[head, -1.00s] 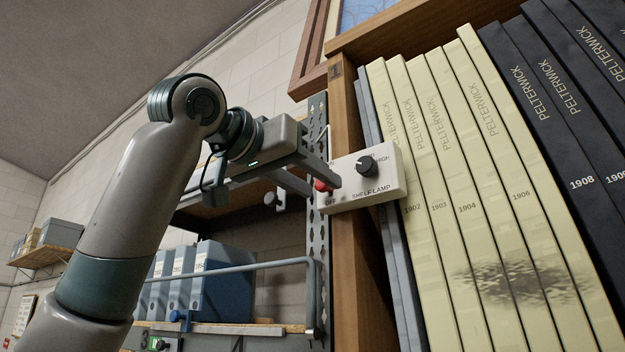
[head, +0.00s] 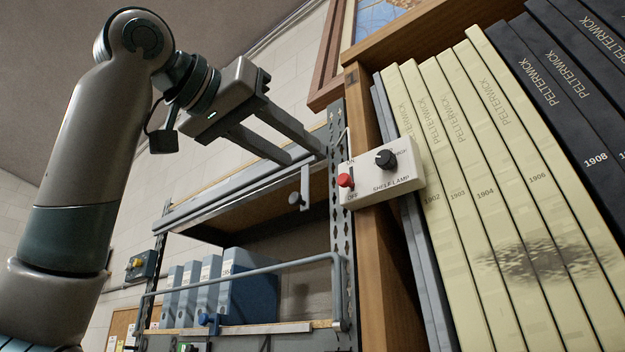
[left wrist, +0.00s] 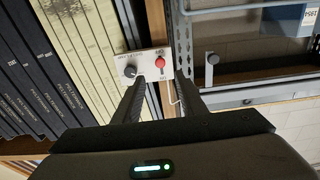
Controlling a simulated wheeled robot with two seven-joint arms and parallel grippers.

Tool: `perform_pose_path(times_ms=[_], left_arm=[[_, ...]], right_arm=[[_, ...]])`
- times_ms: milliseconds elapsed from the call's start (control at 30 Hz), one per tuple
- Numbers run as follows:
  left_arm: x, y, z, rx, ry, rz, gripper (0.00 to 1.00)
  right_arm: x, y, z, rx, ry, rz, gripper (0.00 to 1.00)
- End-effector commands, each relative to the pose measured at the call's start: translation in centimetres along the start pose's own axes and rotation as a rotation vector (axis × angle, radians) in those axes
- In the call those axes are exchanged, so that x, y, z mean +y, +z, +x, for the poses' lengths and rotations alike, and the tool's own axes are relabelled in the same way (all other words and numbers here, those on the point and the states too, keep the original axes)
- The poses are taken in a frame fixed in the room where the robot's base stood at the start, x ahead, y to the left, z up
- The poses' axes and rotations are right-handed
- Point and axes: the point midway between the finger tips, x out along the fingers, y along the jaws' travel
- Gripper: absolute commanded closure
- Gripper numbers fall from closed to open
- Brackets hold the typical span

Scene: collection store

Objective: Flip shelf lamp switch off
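The shelf lamp switch box (head: 382,180) is a white box on the wooden upright. It has a black dial (head: 386,159) and a red-tipped toggle (head: 346,181) between ON above and OFF below. The red tip appears low, towards OFF, with dark slot showing above it. The box also shows upside down in the left wrist view (left wrist: 146,68), with its red tip (left wrist: 160,62) seen between my fingers. My left gripper (head: 303,156) is open and empty, its two fingers apart. It is up and left of the toggle, clear of it. My right gripper is not in view.
Cream volumes (head: 485,200) and dark volumes (head: 570,90) stand close right of the box. A metal rack with a perforated post (head: 342,240) stands left of it, with a blue rail (head: 240,272) and blue binders (head: 250,298). Open air lies below my gripper.

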Motion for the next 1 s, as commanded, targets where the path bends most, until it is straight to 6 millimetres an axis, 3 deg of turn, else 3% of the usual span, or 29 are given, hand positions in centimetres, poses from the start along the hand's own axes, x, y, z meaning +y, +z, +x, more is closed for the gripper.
perform_pose_path(times_ms=[33, 200, 400, 1000], left_arm=[[0.0, 0.4, -1.1, 0.003, -0.001, 0.0, 0.62], [0.0, 0.3, -3.9, 0.0, -0.001, 0.0, 0.62], [-0.1, 0.1, -5.8, -0.002, -0.001, 0.0, 0.62], [-0.1, 0.0, -6.1, -0.002, -0.001, 0.0, 0.62]], right_arm=[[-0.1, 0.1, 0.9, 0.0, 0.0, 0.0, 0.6], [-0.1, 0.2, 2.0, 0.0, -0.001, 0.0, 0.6], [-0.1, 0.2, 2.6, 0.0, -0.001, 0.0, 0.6], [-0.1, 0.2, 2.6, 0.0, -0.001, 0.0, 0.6]])
